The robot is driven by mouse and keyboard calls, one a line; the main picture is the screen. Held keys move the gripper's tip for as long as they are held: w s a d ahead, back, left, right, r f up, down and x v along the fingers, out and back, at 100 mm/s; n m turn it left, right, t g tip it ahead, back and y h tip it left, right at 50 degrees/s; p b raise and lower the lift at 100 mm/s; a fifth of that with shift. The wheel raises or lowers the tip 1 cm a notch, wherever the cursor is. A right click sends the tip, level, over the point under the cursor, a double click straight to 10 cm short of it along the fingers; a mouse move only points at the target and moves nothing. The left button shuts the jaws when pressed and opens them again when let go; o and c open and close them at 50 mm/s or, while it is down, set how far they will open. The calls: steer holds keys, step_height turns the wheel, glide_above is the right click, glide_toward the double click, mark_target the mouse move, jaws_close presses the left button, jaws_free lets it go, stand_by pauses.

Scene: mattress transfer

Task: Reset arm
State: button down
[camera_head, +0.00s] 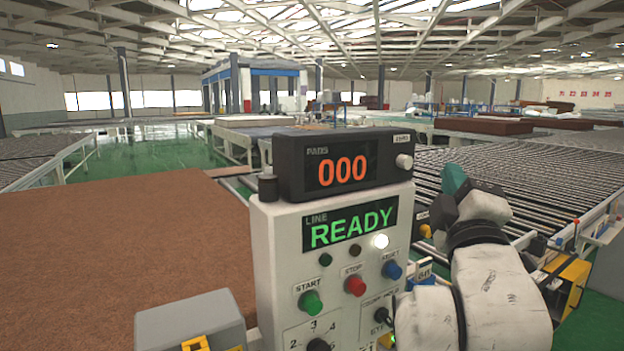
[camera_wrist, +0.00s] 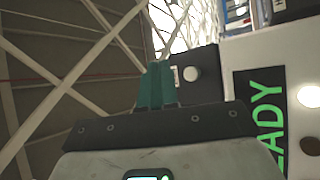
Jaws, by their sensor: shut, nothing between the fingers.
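My arm (camera_head: 490,290) rises at the right in the head view, in front of the roller conveyor. The control box (camera_head: 280,240) shows a green READY display (camera_head: 350,225) and a counter (camera_head: 342,170) reading 000. Part of the control box also shows sideways in the wrist view (camera_wrist: 232,60). A white lamp (camera_head: 380,241) is lit.
Green START (camera_head: 311,302), red STOP (camera_head: 355,285) and blue RESET (camera_head: 392,270) buttons sit on the panel. A brown mattress pad (camera_head: 120,240) lies at the left. A roller conveyor (camera_head: 530,175) runs behind my arm. A grey box (camera_head: 190,318) stands at the lower left.

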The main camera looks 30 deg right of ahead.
steer(key=s+a+f+m+g+y, duration=0.1)
steer(key=a+f+g+y, duration=0.3)
steer(key=f, duration=1.3)
steer(key=a+f+m+g+y, duration=0.1)
steer(key=f+m+g+y, duration=0.3)
steer(key=f, duration=1.2)
steer(key=s+a+f+m+g+y, duration=0.1)
steer(key=s+a+f+g+y, duration=0.2)
steer(key=s+f, duration=0.8)
steer(key=s+a+f+m+g+y, duration=0.1)
steer(key=s+a+f+g+y, duration=0.2)
steer(key=s+a+f+g, duration=0.3)
steer(key=s+f, duration=0.5)
steer(key=s, duration=0.1)
steer(key=shift+s+a, duration=0.15)
steer(key=shift+a, duration=0.05)
